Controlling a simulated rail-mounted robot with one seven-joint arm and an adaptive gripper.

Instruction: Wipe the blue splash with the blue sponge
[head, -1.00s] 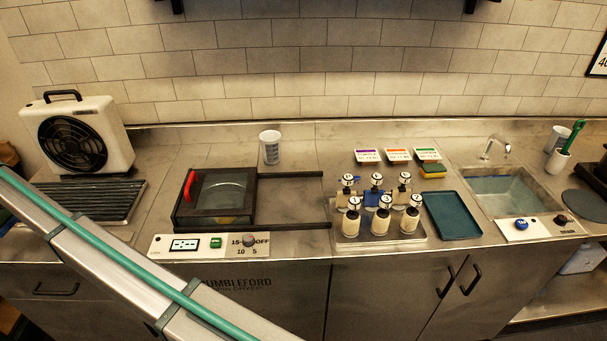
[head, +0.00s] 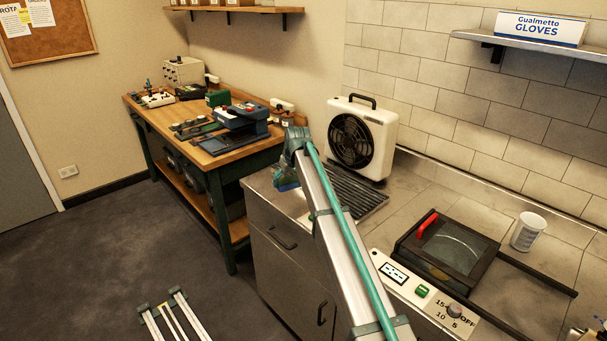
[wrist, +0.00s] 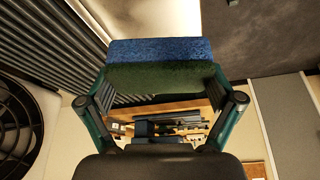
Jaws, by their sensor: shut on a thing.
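In the wrist view, my gripper (wrist: 160,78) is shut on the blue sponge (wrist: 160,49). The sponge has a blue layer and a dark green layer, and lies across between the two fingers. In the head view, my arm reaches up to the left of the steel counter. A small blue and teal shape (head: 286,179) shows beside its far end, too small to tell apart. No blue splash can be made out in either view.
A white fan (head: 362,138) stands behind a ribbed drain rack (head: 352,192). A dark-lidded machine with a red handle (head: 447,247) and a white cup (head: 527,232) are to the right. A wooden workbench (head: 200,140) with devices stands at the back left. Open floor lies before it.

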